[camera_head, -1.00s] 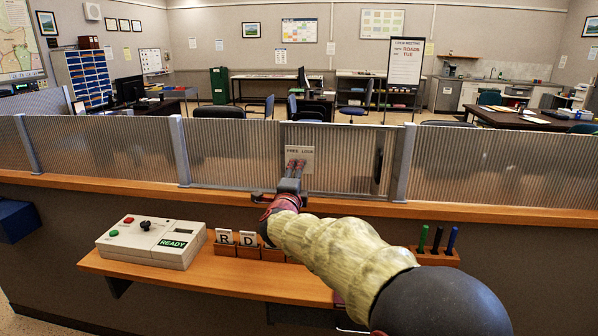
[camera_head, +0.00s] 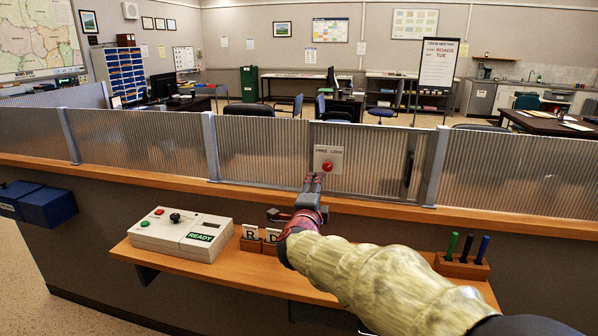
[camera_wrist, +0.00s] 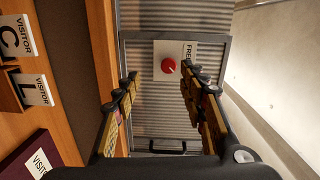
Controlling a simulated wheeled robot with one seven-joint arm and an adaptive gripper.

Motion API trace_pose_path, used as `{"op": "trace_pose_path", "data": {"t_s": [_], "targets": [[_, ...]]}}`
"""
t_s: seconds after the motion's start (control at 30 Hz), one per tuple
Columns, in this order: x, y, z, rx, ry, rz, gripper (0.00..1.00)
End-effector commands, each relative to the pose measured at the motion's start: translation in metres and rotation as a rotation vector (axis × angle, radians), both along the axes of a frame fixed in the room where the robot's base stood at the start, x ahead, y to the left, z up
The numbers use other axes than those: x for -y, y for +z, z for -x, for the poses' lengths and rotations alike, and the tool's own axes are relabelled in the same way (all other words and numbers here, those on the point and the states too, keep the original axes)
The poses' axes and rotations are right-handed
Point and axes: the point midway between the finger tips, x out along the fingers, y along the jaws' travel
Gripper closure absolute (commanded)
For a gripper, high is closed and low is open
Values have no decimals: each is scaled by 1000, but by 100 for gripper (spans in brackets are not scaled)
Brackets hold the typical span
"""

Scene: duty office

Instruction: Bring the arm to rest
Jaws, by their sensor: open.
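My gripper (camera_head: 312,182) is open and empty at the end of my outstretched arm, in front of the ribbed screen and just above the wooden counter ledge. In the wrist view, its two fingers (camera_wrist: 160,90) stand apart with nothing between them. Beyond the fingertips is a red round knob (camera_wrist: 168,67) on a pale plate lettered "FREE" and more. The knob also shows in the head view (camera_head: 327,166), just above my fingertips and apart from them as far as I can tell. My forearm hides part of the lower shelf.
On the lower shelf (camera_head: 275,281) are a white control box (camera_head: 181,233) reading "READY", letter cards (camera_head: 250,232) in wooden holders and a pen block (camera_head: 462,265). Blue boxes (camera_head: 48,207) are at left. The ribbed screen (camera_head: 268,152) runs across; its panel has a dark handle (camera_head: 408,169).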

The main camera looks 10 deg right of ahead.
Motion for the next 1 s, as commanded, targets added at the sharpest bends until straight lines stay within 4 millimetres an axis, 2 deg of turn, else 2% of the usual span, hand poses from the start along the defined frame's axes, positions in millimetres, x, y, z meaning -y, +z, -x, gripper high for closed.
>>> {"op": "trace_pose_path", "data": {"t_s": [0.07,0.17,0.2,0.27,0.3,0.37,0.43,0.57,0.6,0.67,0.8,0.9,1.0], "targets": [[-24,-24,-3,-87,101,72,58],[-64,-71,9,-244,292,214,58],[-80,-87,21,-304,377,277,58],[-98,-103,44,-382,500,372,58],[-106,-112,62,-433,580,438,58],[-112,-124,93,-506,695,534,58],[-113,-135,135,-589,823,647,58],[-92,-148,222,-739,1030,844,58],[-82,-150,248,-781,1079,897,58],[-65,-151,285,-845,1145,969,58],[-16,-148,370,-986,1245,1111,58],[20,-137,421,-1067,1250,1182,58],[45,-119,446,-1080,1179,1221,58]]}}
